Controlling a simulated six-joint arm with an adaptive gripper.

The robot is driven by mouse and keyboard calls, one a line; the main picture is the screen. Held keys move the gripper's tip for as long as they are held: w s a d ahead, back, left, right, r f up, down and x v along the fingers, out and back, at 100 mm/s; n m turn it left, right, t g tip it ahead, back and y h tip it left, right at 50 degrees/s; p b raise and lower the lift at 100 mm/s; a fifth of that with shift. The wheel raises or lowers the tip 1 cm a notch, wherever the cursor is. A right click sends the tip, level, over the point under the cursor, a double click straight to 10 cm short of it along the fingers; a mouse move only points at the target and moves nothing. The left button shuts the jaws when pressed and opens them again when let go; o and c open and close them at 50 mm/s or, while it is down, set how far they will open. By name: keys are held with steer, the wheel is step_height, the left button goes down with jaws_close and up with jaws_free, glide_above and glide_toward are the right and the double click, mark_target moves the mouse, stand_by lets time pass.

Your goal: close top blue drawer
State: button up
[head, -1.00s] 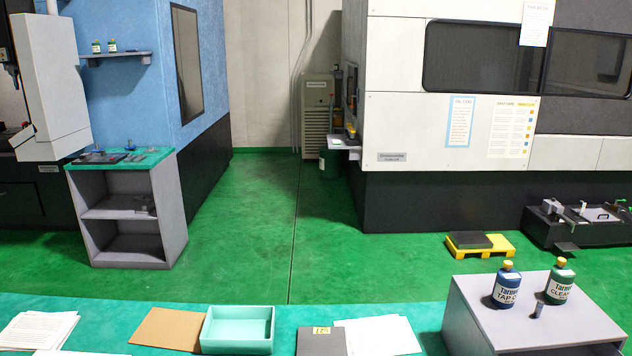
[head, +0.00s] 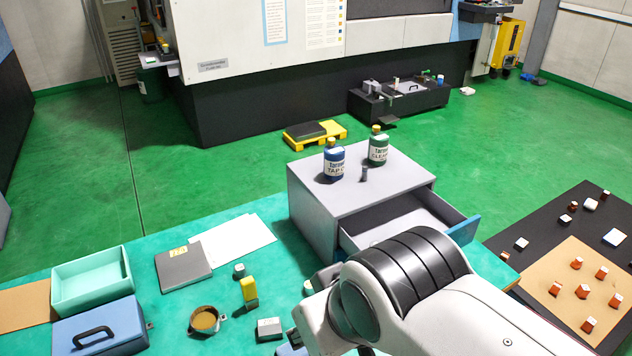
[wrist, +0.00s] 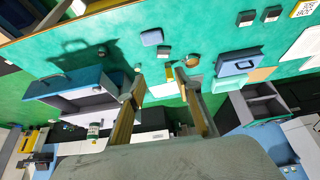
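The grey drawer cabinet (head: 312,212) stands on the green bench in the head view. Part of the blue drawer front (head: 465,230) shows at the right; my arm hides the rest and whatever lies below. In the wrist view the open drawer (wrist: 85,103) with its blue front (wrist: 62,82) lies left of my gripper. My gripper (wrist: 160,76) is open and empty, its two fingers apart, not touching the drawer front as far as I can see.
A blue bottle (head: 334,163), a green bottle (head: 378,150) and a small grey cylinder (head: 364,174) stand on the cabinet. A yellow-topped item (head: 249,290), a round brown-filled container (head: 205,320) and a blue toolbox (head: 100,328) are on the bench.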

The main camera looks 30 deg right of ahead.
steer(key=shift+d, duration=0.15)
jaws_close()
steer(key=w+d+f+m, duration=0.1)
steer(key=d+f+m, duration=0.2)
steer(key=d+m, duration=1.2)
steer(key=w+d+f+m+g, duration=0.1)
steer(key=d+f+m, duration=0.3)
steer(key=d+m, duration=1.1)
steer(key=shift+w+d+m, duration=0.3)
steer(key=shift+m, duration=2.7)
